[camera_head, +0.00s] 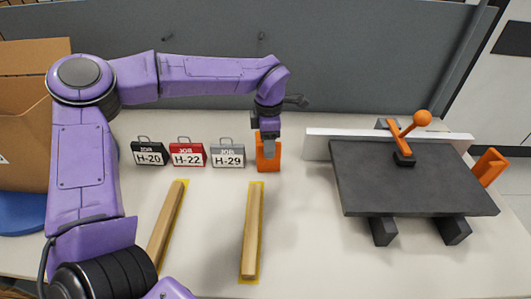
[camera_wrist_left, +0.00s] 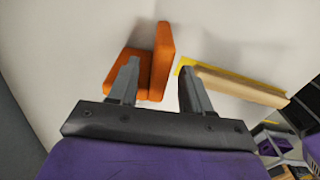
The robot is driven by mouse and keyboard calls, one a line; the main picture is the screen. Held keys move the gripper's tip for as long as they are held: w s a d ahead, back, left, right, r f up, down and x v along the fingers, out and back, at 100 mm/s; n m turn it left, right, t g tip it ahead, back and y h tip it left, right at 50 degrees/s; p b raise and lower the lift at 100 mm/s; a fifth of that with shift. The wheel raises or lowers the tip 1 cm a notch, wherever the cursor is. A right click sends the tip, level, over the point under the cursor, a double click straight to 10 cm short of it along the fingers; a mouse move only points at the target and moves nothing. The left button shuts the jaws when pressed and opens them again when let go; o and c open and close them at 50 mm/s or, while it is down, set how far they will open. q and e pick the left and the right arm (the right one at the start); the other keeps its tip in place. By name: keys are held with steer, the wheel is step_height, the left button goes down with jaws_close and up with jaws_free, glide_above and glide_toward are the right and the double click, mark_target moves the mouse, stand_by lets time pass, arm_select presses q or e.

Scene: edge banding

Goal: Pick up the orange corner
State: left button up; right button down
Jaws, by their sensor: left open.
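The orange corner (camera_head: 267,162) stands on the white table just right of the grey H-29 tag in the head view. In the left wrist view the orange corner (camera_wrist_left: 161,58) shows an upright plate and a flat part. My left gripper (camera_head: 269,146) is above it, pointing down. In the wrist view my left gripper (camera_wrist_left: 157,80) is open, with the upright plate between the fingers in the picture, nearer the left finger. I cannot tell whether a finger touches it. My right gripper is not in view.
Job tags H-20 (camera_head: 149,154), H-22 (camera_head: 188,155) and H-29 (camera_head: 228,155) stand left of the corner. Two wooden strips (camera_head: 252,230) (camera_head: 164,228) lie in front. A dark fixture plate (camera_head: 410,180) with an orange lever (camera_head: 409,127) stands right. A second orange piece (camera_head: 490,166) is beside it.

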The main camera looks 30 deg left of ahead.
mark_target(268, 170)
arm_select(q)
step_height(268, 170, down, 4)
steer(key=shift+r, duration=0.25)
jaws_close()
steer(key=shift+r, duration=0.1)
